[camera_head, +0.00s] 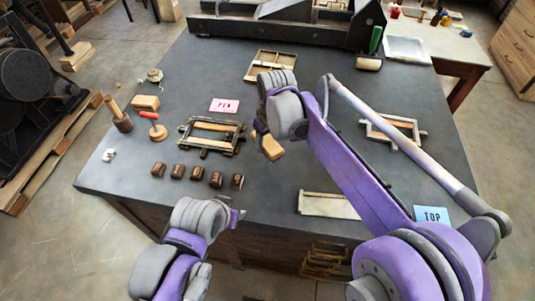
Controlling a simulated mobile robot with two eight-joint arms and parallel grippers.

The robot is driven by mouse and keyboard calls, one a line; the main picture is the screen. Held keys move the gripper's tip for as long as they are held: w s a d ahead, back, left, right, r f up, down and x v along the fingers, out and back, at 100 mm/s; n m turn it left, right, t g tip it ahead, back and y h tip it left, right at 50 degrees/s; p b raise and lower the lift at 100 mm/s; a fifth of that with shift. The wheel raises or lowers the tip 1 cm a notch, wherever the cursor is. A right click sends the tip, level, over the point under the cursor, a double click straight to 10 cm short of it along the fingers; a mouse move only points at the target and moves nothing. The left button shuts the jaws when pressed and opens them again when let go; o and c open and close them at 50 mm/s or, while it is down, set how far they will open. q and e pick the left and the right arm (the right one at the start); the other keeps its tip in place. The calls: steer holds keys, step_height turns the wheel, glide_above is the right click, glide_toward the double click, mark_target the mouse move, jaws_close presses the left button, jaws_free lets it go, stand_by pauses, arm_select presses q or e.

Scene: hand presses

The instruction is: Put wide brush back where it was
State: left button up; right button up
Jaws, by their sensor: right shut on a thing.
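The wide brush, seen as a tan block (271,147), is at the end of my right arm, just right of the wooden frame with type (211,135). My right gripper (262,128) is shut on it; my own wrist hides most of the fingers and the upper part of the brush. I cannot tell whether the brush touches the table. My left gripper (236,215) is low in the view at the table's front edge, apart from the brush; its finger opening is too small to make out.
Several dark wooden blocks (196,174) stand in a row near the front edge. Another frame (394,131) is at right. A press (285,30) fills the back. Bare dark tabletop (130,172) shows at the left front.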

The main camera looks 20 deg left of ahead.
mark_target(267, 160)
steer(key=shift+f, duration=2.7)
steer(key=shift+f, duration=0.25)
steer(key=o, duration=1.3)
steer(key=shift+r, duration=0.1)
